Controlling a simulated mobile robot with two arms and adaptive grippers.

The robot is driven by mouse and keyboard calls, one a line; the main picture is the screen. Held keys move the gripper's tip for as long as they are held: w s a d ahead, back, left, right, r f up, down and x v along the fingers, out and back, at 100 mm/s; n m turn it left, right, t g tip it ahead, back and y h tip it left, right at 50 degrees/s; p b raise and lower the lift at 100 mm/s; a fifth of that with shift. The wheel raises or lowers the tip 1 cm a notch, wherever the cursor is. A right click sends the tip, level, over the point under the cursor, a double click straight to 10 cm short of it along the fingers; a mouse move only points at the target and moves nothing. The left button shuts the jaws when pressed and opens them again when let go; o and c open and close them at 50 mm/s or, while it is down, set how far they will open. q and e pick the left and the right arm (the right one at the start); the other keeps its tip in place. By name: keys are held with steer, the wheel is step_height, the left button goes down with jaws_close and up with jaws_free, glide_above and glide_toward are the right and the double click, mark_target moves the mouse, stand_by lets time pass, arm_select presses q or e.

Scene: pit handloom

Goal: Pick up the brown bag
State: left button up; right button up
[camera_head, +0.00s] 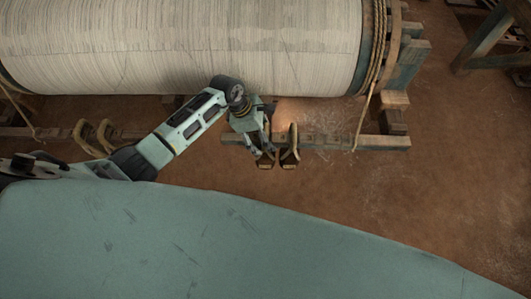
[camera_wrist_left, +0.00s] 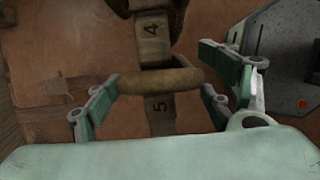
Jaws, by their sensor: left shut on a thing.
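My left gripper (camera_head: 266,153) reaches down beside the wooden rail below the big roll. In the left wrist view its two fingers (camera_wrist_left: 158,98) press on the ends of a brown rounded loop (camera_wrist_left: 165,80). The loop lies across a brown strap or slat marked 4 and 5 (camera_wrist_left: 160,117). A similar brown loop (camera_head: 291,146) stands just right of the gripper in the head view. No thing shows clearly as a bag; whether the held loop is part of one I cannot tell. My right gripper is not in view.
A large roll of pale thread (camera_head: 180,45) fills the top of the head view. A wooden rail (camera_head: 335,143) runs below it, with more brown loops (camera_head: 98,137) to the left. A rope (camera_head: 362,120) hangs at the right. The earth floor (camera_head: 430,190) at right is clear.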

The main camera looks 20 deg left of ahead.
arm_select(q)
steer(key=shift+s, duration=0.15)
jaws_close()
steer(key=shift+r, duration=0.1)
steer(key=shift+w+d+r, duration=0.1)
steer(key=shift+w+r, duration=0.15)
steer(key=shift+r, duration=0.2)
step_height(320, 180, up, 2)
steer(key=shift+r, duration=0.1)
steer(key=shift+s+r, duration=0.15)
steer(key=s+d+b, duration=0.1)
steer(key=s+d, duration=0.1)
steer(key=s, duration=0.6)
steer(key=s+d+b, duration=0.1)
steer(key=s+d, duration=0.2)
steer(key=s, duration=0.6)
steer(key=shift+a, duration=0.1)
